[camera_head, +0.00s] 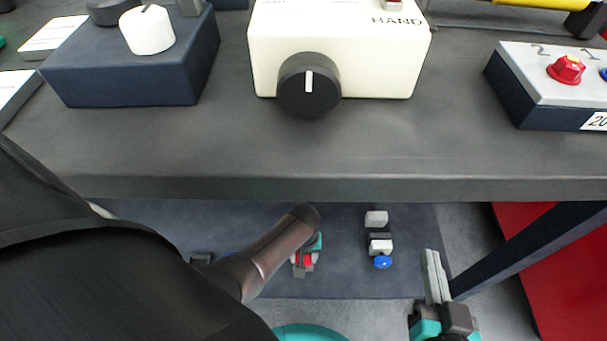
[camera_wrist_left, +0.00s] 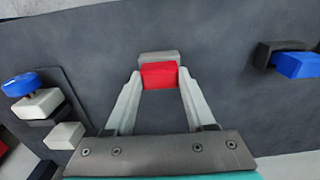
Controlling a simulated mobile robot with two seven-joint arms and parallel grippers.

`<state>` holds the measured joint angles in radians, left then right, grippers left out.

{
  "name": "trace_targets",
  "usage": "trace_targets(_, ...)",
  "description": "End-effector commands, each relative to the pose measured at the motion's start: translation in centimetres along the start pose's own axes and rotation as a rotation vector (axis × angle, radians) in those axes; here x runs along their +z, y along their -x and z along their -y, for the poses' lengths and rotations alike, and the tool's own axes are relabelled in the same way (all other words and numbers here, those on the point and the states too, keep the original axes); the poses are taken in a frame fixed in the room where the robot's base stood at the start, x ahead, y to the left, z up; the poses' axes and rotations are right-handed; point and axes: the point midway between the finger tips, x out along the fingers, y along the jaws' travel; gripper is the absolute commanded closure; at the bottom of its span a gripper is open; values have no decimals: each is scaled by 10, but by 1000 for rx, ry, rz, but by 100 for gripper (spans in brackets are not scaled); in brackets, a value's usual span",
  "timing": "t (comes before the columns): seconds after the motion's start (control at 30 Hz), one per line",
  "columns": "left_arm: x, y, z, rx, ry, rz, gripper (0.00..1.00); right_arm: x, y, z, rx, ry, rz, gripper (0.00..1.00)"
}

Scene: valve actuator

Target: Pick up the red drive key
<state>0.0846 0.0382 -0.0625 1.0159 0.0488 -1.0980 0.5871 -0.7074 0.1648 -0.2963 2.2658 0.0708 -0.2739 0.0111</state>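The red drive key (camera_wrist_left: 159,76) shows as a red block with a grey part at its far side in the left wrist view. My left gripper (camera_wrist_left: 159,84) has one finger on each side of it; the tips come right up to its sides. I cannot tell whether they press on it or only straddle it. In the head view the key (camera_head: 307,260) is partly hidden by my left gripper (camera_head: 304,264) above the lower dark surface. My right gripper (camera_head: 432,256) is at lower right, empty, away from the key; its fingers look close together from this angle.
A blue block in a dark holder (camera_wrist_left: 298,65) lies right of the key. A row of white and black blocks with a blue knob (camera_head: 382,262) is on the other side. The bench edge (camera_head: 340,188) overhangs; a dark leg (camera_head: 520,245) stands right of my right gripper.

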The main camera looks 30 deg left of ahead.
Motion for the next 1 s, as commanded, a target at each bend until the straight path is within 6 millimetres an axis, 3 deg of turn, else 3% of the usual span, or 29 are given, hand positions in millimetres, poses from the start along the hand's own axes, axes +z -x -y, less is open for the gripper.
trace_targets(0.07,0,0,0,-1,0,0,58,0,0,0,0,0,0,100)
trace_targets(0.43,0,0,0,-1,0,0,100,0,0,0,0,0,1,100)
trace_targets(1.0,0,3,0,-1,0,0,100,0,0,-3,8,7,29,100)
